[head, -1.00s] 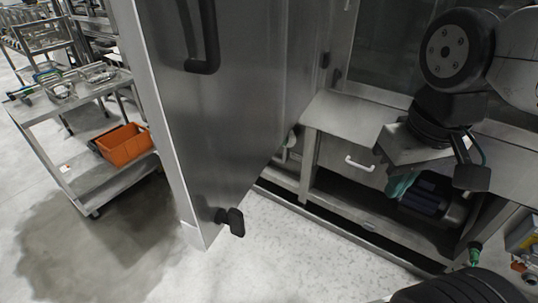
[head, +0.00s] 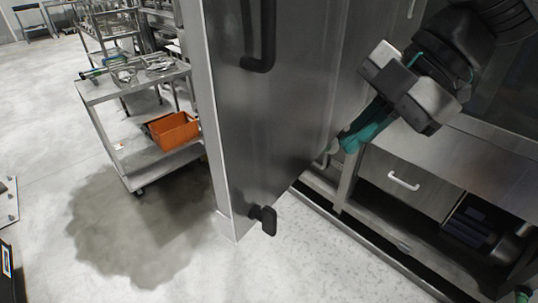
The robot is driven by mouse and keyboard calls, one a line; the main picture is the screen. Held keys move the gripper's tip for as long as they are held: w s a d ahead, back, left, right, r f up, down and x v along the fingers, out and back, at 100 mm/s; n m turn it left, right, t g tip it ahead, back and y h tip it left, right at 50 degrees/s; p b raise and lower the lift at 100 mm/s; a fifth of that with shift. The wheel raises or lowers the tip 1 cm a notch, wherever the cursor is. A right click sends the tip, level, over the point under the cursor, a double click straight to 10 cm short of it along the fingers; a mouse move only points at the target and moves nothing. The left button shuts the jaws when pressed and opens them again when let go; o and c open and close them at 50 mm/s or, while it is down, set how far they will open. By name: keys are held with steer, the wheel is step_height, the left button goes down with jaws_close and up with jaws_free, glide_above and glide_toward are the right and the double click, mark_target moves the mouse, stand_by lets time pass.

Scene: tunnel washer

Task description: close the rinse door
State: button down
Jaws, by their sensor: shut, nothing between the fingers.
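The rinse door (head: 285,120) is a tall stainless steel panel standing open, swung out toward me in the middle of the head view. It has a black bar handle (head: 262,40) near the top of the picture and a black latch knob (head: 264,219) near its lower edge. My gripper (head: 343,146) has teal fingers and is shut and empty. It appears to the right of the door, on the side away from the handle, with its tips close to the panel in the picture. I cannot tell whether they touch it.
A steel cart (head: 128,86) with tools on top and an orange bin (head: 174,131) below stands left of the door. A steel counter with a drawer (head: 411,184) is at right. A wet patch (head: 135,225) darkens the floor left of the door.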

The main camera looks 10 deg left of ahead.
steer(key=a+r+n+y, duration=0.1)
steer(key=a+n, duration=0.2)
steer(key=n, duration=0.1)
glide_toward(248, 177)
steer(key=shift+x, duration=2.3)
steer(key=shift+w, duration=0.1)
